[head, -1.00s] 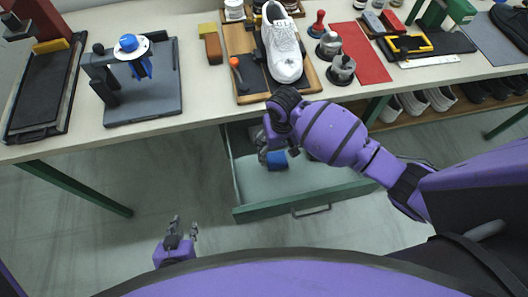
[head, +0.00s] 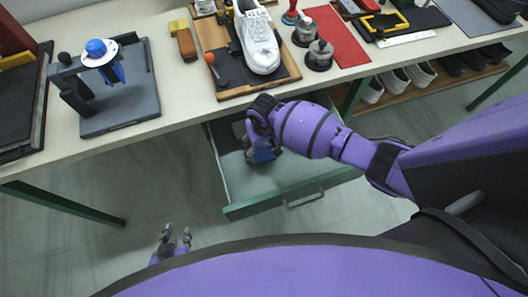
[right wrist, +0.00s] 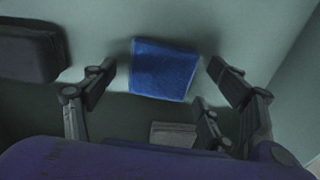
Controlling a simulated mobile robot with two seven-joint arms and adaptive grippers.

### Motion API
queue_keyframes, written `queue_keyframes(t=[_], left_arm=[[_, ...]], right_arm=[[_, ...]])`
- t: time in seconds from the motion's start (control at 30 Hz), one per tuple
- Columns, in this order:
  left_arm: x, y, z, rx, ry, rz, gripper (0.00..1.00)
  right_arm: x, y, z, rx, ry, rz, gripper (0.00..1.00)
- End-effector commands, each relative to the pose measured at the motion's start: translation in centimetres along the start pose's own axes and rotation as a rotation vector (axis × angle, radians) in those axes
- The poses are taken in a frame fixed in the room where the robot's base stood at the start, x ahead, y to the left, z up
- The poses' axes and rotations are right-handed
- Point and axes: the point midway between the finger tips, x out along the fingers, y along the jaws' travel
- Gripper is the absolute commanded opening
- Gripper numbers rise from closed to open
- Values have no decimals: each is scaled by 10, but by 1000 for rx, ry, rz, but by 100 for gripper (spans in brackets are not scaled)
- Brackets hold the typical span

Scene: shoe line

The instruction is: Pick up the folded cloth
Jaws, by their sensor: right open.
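The folded cloth (right wrist: 163,69) is a blue, roughly square pad lying on the pale floor of the open drawer (head: 299,192). In the head view only part of the blue cloth (head: 264,154) shows, beneath my right gripper. My right gripper (right wrist: 158,76) is open over the cloth, with fingers to its left and right in the right wrist view; nothing is held. In the head view my wrist hides most of this gripper's fingers. My left gripper (head: 175,234) is open and empty, low in front of the bench, away from the drawer.
A small grey pad (right wrist: 173,134) lies near the cloth. A dark rounded block (right wrist: 30,52) is at the left; I cannot tell what it is. Above is the workbench (head: 180,75), with a white shoe (head: 258,40) on a wooden board and a grey stand (head: 120,100).

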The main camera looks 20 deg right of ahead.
Motion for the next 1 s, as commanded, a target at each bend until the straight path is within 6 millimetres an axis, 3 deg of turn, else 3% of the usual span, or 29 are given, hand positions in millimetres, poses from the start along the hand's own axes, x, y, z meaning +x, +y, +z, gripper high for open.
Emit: queue_keyframes(t=[0.03, 0.37, 0.67, 1.0], left_arm=[[0, 0, 0, 0, 1, 0, 26], [0, 0, 0, 0, 1, -1, 26], [0, 0, -3, 0, 5, 0, 26], [-2, 3, -17, -2, 23, 7, 26]], right_arm=[[0, 0, 0, 0, 0, 0, 76], [0, 0, 0, 0, 0, 0, 34], [-8, 0, -1, 0, 2, 0, 34], [-73, 0, -3, 0, 7, -3, 34]])
